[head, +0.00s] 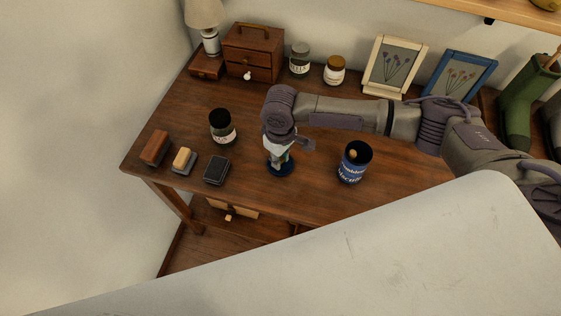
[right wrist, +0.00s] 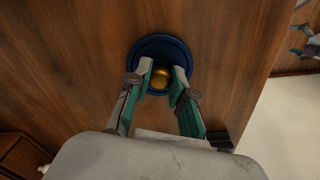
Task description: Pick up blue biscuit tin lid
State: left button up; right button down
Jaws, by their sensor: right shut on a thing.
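The blue biscuit tin lid (head: 284,171) is a round dark blue disc with a gold knob (right wrist: 160,79). It lies flat at or just above the table, left of the blue biscuit tin (head: 352,168), which stands upright with its top open. My right gripper (head: 279,158) points down over the lid. In the right wrist view its two fingers (right wrist: 162,80) are shut on the knob, with the lid's rim (right wrist: 146,42) showing around them. I cannot tell whether the lid touches the table. A grey and teal part, likely my left gripper (right wrist: 309,46), is cut off at the right edge there.
Two jars (head: 300,59) (head: 334,70), a small chest (head: 253,52) and frames (head: 394,67) (head: 459,76) stand behind. Room is clear between lid and tin.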

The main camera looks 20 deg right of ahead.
jog(key=shift+s+d+f, duration=0.15)
jog(key=shift+s+f, duration=0.2)
jog(key=shift+f, duration=0.1)
jog(key=shift+w+r, duration=0.1)
jog(key=shift+r, duration=0.35)
jog(key=r, duration=0.2)
jog(key=shift+w+r, duration=0.2)
jog(key=shift+r, duration=0.15)
jog(key=s+d+r, duration=0.4)
jog(key=s+r, duration=0.4)
jog(key=s, duration=0.3)
notch_tip(320, 180, up, 8)
jog(key=w+d+m, duration=0.1)
jog(key=w+m, duration=0.1)
jog(key=m, duration=0.4)
jog(key=shift+w+d+r+m, duration=0.15)
jog(key=shift+w+r+m, duration=0.15)
jog(key=shift+w, duration=0.1)
jog(key=shift+f, duration=0.1)
